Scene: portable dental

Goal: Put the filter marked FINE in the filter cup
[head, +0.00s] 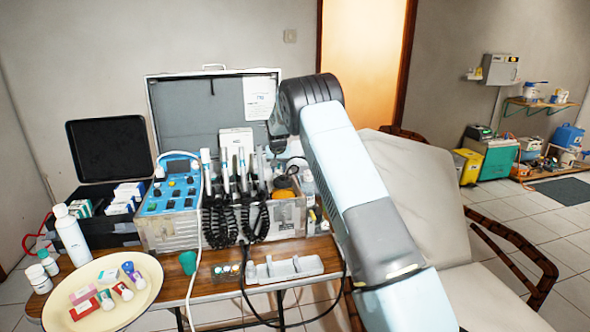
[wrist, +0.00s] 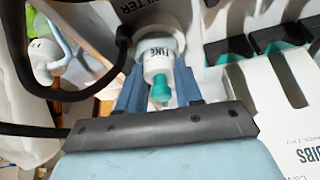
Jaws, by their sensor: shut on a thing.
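The filter marked FINE (wrist: 157,66) is white with a teal tip, and its lettering faces the wrist camera. My gripper (wrist: 159,72) is shut on it, with a blue finger at each side. The filter's far end meets a round pale fitting (wrist: 152,28) beside a partly hidden label ending in "LTER". This looks like the filter cup. I cannot tell whether the filter is seated in it or only in front of it. In the head view my arm reaches into the open dental case (head: 278,215), and my gripper, filter and cup are hidden there.
A black hose (wrist: 100,75) loops close to the left of my gripper. A white box marked BIBS (wrist: 285,115) is close on the right. On the table (head: 215,275) stand a cream dish (head: 52,312) of small items, a white bottle (head: 72,238) and a green cup (head: 188,262).

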